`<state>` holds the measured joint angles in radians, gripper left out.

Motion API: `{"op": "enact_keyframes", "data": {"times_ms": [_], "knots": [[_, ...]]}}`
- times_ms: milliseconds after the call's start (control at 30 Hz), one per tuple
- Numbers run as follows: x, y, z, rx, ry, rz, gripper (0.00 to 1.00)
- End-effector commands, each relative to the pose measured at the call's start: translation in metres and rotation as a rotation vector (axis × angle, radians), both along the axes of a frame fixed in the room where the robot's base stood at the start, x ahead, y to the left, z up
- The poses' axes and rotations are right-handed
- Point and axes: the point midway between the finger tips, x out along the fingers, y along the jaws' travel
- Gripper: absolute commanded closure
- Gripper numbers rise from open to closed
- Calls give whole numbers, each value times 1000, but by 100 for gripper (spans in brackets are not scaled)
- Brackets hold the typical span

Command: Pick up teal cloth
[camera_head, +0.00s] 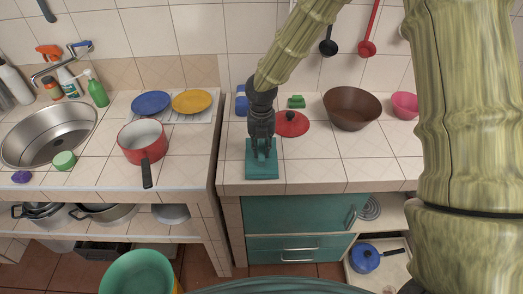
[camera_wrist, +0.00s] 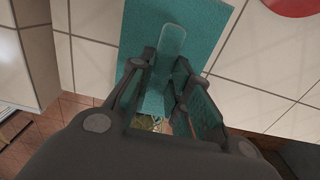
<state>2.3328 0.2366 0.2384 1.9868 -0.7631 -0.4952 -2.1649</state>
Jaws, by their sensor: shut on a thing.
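The teal cloth (camera_head: 263,170) lies on the tiled counter close to its front edge, at the centre of the head view. It also shows in the wrist view (camera_wrist: 137,35), spread under and beyond the fingers. My gripper (camera_head: 262,153) points down at the cloth from above. In the wrist view my gripper (camera_wrist: 172,112) has its fingers around a raised teal fold and is shut on the cloth. The rest of the cloth appears flat on the tiles. The fingers hide part of the fold.
A red lid (camera_head: 291,123) lies just behind and right of the cloth, with a brown bowl (camera_head: 352,108) and pink bowl (camera_head: 405,104) further right. A blue item (camera_head: 241,103) and green item (camera_head: 296,101) sit behind. A gap separates this counter from the sink counter holding a red pan (camera_head: 143,143).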

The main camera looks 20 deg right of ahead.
Motion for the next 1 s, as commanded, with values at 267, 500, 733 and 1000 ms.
{"op": "enact_keyframes", "data": {"times_ms": [267,500,733,1000], "knots": [[0,0,27,2,-2,0,100],[-43,10,30,0,2,2,100],[-94,23,35,-1,1,3,100],[-139,34,41,-1,1,2,100]]}}
